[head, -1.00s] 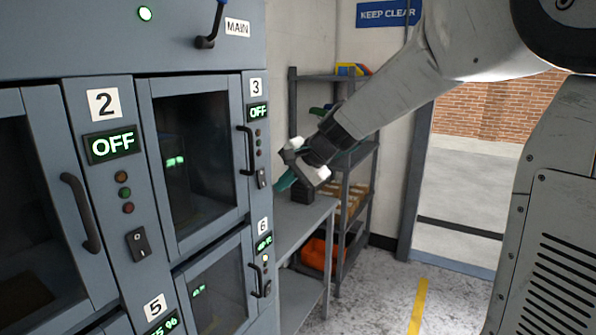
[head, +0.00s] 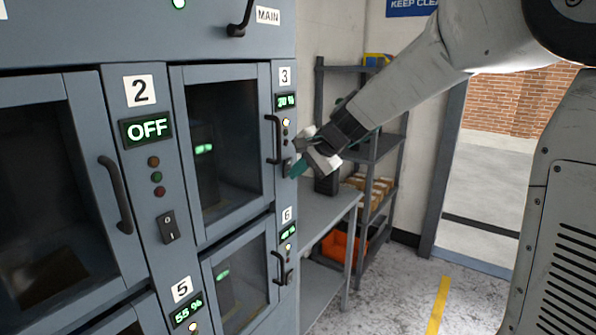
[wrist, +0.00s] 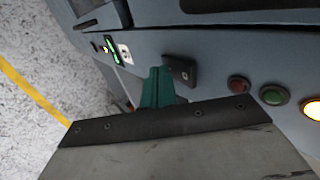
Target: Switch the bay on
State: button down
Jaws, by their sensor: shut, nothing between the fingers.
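The bay 3 display (head: 287,102) shows a green percent reading, too small to read surely, and a lamp (head: 285,123) below it is lit. Bay 3's black rocker switch (head: 287,167) is partly beside my fingertips. My gripper (head: 298,169), with teal fingers, is shut and empty close to that switch. In the wrist view the teal fingers (wrist: 157,87) are next to the black switch (wrist: 181,70); whether they touch cannot be told. There, a red lamp (wrist: 238,86) and a green lamp (wrist: 273,95) are dark, and an amber lamp (wrist: 312,110) glows.
Bay 2's display (head: 147,130) reads OFF, with its switch (head: 168,227) below. Bay door handles (head: 115,194) stick out. The MAIN lever (head: 241,20) is above. A bench (head: 325,208) and shelving (head: 372,148) stand to the right. Open floor lies beyond.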

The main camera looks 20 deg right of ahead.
jog(key=shift+r, duration=0.15)
jog(key=shift+r, duration=0.7)
jog(key=s+d+f+v, duration=0.1)
jog(key=v, duration=1.2)
jog(key=shift+s+f, duration=0.3)
jog(key=shift+f, duration=0.1)
jog(key=shift+d, duration=0.1)
